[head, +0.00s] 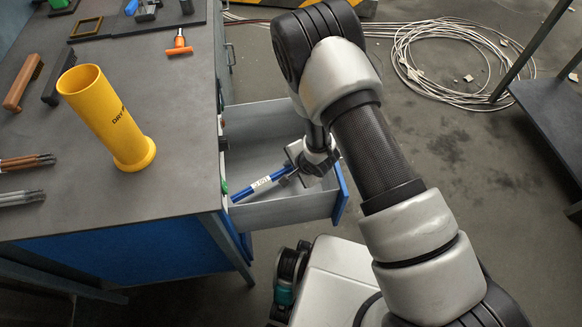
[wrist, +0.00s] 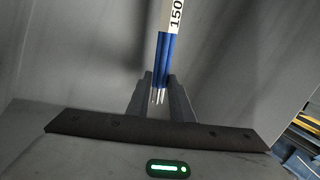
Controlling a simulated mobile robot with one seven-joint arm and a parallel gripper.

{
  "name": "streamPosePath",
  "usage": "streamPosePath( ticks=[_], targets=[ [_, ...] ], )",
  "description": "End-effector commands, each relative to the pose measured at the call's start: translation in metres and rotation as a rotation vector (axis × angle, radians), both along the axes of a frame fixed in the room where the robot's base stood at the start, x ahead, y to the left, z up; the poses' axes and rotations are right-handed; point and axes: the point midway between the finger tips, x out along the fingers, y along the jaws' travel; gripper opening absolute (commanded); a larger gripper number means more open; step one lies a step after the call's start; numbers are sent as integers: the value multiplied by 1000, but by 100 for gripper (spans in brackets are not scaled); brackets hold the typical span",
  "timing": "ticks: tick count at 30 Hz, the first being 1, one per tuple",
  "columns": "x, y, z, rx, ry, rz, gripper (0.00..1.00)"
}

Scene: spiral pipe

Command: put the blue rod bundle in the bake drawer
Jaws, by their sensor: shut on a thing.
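The blue rod bundle (head: 246,191) has a white label and lies over the open drawer in the head view. In the wrist view the bundle (wrist: 164,54) points away from me, with "150" on its label and thin pale rod ends between the fingers. My gripper (head: 288,174) is shut on the bundle near one end, inside the drawer's outline. Its fingers also show in the wrist view (wrist: 161,95). The bake drawer (head: 257,147) is pulled out, with grey walls and a blue front. I cannot tell whether the bundle touches the drawer floor.
The workbench (head: 160,190) holds a yellow tube (head: 108,118), brown rods (head: 27,162), grey rods (head: 22,197) and an orange-handled tool (head: 179,44). Coiled cable (head: 455,65) lies on the floor beyond my arm. A dark shelf (head: 555,115) stands at the right.

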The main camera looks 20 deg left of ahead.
Motion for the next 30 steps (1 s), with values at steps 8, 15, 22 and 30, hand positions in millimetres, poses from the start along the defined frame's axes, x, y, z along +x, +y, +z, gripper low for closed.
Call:
streamPosePath(
  ticks=[8,15,22,30],
  targets=[
    [0,2,-4,3,-1,0,0],
    [0,1,-5,1,0,1,39],
    [0,1,-1,1,-1,2,39],
    [-9,-13,39,3,0,-5,39]
  ],
)
